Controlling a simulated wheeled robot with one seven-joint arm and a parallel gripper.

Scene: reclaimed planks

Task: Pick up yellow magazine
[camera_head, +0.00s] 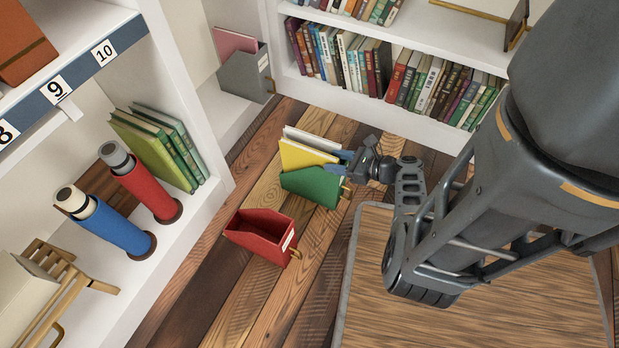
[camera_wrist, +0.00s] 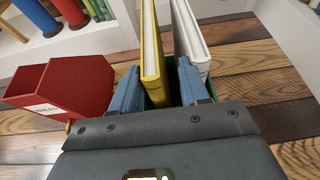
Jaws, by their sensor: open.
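The yellow magazine (camera_head: 303,155) stands upright in a green magazine holder (camera_head: 312,186) on the plank floor. A white magazine (camera_head: 312,138) stands behind it in the same holder. My gripper (camera_head: 343,157) is at the right end of the magazines, its blue fingers open. In the wrist view, the yellow magazine (camera_wrist: 152,50) rises between my two fingers (camera_wrist: 159,82), nearer the left one. The white magazine (camera_wrist: 190,38) is to its right, by the right finger. The lower part of the yellow magazine is hidden, and I cannot tell whether a finger touches it.
An empty red holder (camera_head: 262,235) stands in front of the green one; it is at the left in the wrist view (camera_wrist: 70,90). White bookshelves line the left and back. A wood-topped surface (camera_head: 490,315) lies under my arm. A grey holder (camera_head: 245,75) stands at the back.

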